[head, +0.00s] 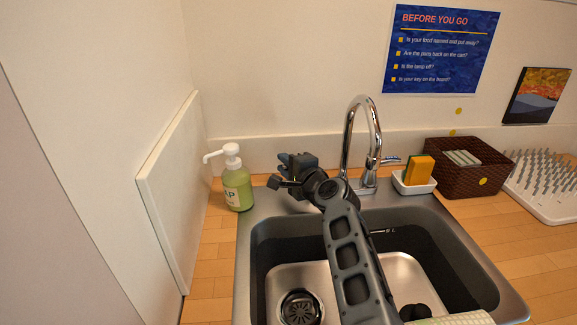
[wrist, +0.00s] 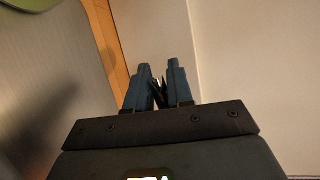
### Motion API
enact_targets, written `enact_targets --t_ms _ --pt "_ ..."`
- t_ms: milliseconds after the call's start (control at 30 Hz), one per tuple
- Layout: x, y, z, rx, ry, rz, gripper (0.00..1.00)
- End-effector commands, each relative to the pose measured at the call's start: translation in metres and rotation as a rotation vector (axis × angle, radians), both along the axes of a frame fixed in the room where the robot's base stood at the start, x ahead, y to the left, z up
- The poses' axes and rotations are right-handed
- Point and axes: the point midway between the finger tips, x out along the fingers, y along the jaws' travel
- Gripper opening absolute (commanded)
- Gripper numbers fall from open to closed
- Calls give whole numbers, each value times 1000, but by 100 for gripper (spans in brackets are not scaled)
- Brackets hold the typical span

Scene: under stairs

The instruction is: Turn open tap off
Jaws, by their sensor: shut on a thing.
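The chrome tap (head: 350,135) has a high curved spout and stands on the sink's back rim. Its side lever (head: 388,160) points right, near the sponge holder. My gripper (head: 285,163) is left of the tap, above the back rim, apart from the lever. In the wrist view my gripper (wrist: 158,78) has its blue fingers close together, shut on a small dark thing (wrist: 157,93) that I cannot identify. I cannot make out a water stream.
A green soap bottle (head: 237,185) stands left of my gripper, beside a white panel (head: 170,185). The sink (head: 460,235) lies below my arm. A white holder (head: 414,185) with an orange sponge (head: 419,169), a brown basket (head: 480,180) and a drying rack (head: 545,195) stand right.

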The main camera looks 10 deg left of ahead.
Motion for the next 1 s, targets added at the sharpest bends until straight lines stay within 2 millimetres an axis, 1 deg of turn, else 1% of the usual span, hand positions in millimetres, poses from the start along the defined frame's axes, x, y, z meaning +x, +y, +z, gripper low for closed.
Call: enact_targets --t_ms 167,200,400,733,867,1000 --pt "0 -1 -1 0 0 -2 0" --pt "0 -1 -1 0 0 -2 23" --pt "0 -1 -1 0 0 -1 42" --pt "-3 -3 0 0 -1 -1 42" --pt "-12 -11 2 0 -1 -1 42" --pt "-27 -24 5 0 -1 -1 42"
